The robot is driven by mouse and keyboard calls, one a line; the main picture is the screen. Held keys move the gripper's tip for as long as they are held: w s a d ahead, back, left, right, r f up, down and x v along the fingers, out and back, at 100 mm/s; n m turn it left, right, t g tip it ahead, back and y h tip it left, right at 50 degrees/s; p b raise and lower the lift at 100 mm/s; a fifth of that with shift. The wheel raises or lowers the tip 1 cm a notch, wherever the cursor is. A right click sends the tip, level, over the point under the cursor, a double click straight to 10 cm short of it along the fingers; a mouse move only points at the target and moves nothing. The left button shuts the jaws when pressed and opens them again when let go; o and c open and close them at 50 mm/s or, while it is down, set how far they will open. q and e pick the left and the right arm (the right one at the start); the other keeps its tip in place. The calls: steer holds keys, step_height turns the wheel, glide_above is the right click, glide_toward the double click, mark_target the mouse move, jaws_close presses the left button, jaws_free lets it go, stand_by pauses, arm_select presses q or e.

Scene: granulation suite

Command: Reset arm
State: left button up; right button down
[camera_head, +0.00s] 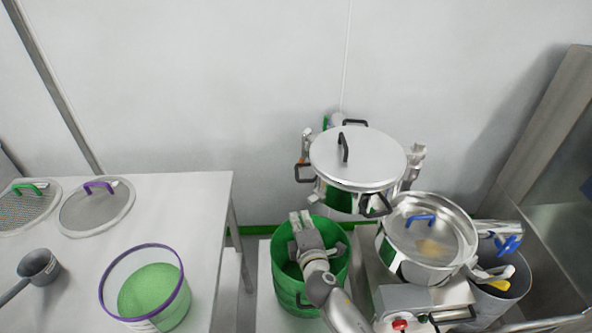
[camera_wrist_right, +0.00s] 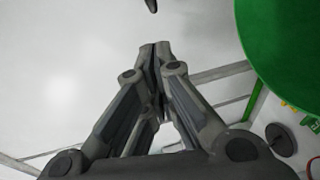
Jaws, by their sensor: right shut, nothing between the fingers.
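My right gripper (camera_head: 300,217) shows in the head view at the end of my arm, which comes up from the bottom. It is above the green bucket (camera_head: 282,302) and covers part of its opening. In the right wrist view its fingers (camera_wrist_right: 154,50) meet at the tips, with nothing between them. My left gripper is not in view.
A lidded steel pot (camera_head: 375,155) stands behind and right of my right gripper. A second steel pot (camera_head: 440,262) and a grey bin (camera_head: 505,312) stand further right. The white table (camera_head: 190,195) at left bears a purple-rimmed tub (camera_head: 150,322), two round lids and a scoop.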

steer(key=s+d+f+m+g+h, duration=0.2)
steer(key=s+d+m+g, duration=0.1)
steer(key=s+d+m, duration=0.45)
steer(key=s+d+f+m+g+h, duration=0.3)
steer(key=s+d+m, duration=0.3)
steer(key=s+d, duration=0.25)
steer(key=s+r+m+g+y, duration=0.1)
steer(key=s+r+m+g, duration=0.15)
steer(key=s, duration=0.75)
steer(key=s+r+m+g+y, duration=0.15)
steer(key=s+g, duration=0.25)
steer(key=s, duration=0.6)
step_height(320, 180, down, 28)
steer(key=s+d+f+g, duration=0.1)
steer(key=s+f, duration=0.7)
steer(key=s, duration=0.1)
steer(key=s+d+f+g, duration=0.1)
steer(key=s+d+f, duration=0.1)
steer(key=s+f, duration=0.5)
steer(key=shift+s+d+f, duration=0.25)
steer(key=shift+s+f, duration=0.1)
steer(key=shift+s, duration=0.5)
